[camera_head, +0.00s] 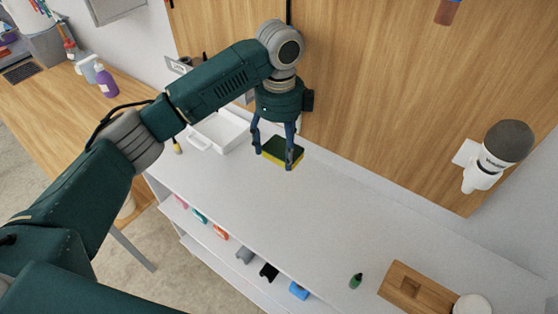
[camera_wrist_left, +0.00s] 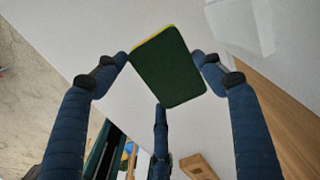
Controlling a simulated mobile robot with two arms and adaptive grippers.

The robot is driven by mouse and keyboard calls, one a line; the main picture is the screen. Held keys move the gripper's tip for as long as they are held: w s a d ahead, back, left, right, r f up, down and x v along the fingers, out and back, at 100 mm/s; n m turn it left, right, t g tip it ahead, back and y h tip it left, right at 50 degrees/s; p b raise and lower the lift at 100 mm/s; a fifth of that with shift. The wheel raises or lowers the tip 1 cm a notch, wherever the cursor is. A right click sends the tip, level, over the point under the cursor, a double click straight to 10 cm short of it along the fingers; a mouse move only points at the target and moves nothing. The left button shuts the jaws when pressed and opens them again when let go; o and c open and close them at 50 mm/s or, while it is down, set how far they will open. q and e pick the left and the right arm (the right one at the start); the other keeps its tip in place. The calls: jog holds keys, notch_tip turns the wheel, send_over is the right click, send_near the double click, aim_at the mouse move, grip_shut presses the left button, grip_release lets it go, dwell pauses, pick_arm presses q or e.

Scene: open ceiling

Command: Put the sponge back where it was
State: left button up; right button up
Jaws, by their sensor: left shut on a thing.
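The sponge (camera_head: 281,153), dark green on top with a yellow side, is held between the fingers of my left gripper (camera_head: 275,152) in the head view. It appears to be above the white counter (camera_head: 300,205), though the gap is hard to judge. In the left wrist view the sponge (camera_wrist_left: 169,68) shows its green face, with a thin yellow edge at its upper left. The blue fingers of my left gripper (camera_wrist_left: 165,72) close on it from both sides, and a third finger reaches its lower edge. My right gripper is not in view.
A white tray (camera_head: 231,122) stands on the counter left of the sponge. A wooden panel (camera_head: 380,90) rises behind. The counter's middle is clear.

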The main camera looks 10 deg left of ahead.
aim_at(278, 163)
pick_arm(q)
notch_tip(278, 163, down, 3)
jog(key=shift+s+r, duration=0.15)
jog(key=shift+r, duration=0.05)
notch_tip(278, 163, down, 3)
jog(key=shift+s+a+r+p, duration=0.1)
jog(key=shift+a+p, duration=0.05)
jog(key=shift+p, duration=0.7)
jog(key=shift+f+p, duration=0.35)
jog(key=shift+p, duration=0.05)
jog(key=shift+w+f, duration=0.25)
jog(key=shift+f, duration=0.15)
jog(key=shift+f, duration=0.1)
jog(key=o, duration=1)
jog(key=shift+o, duration=0.2)
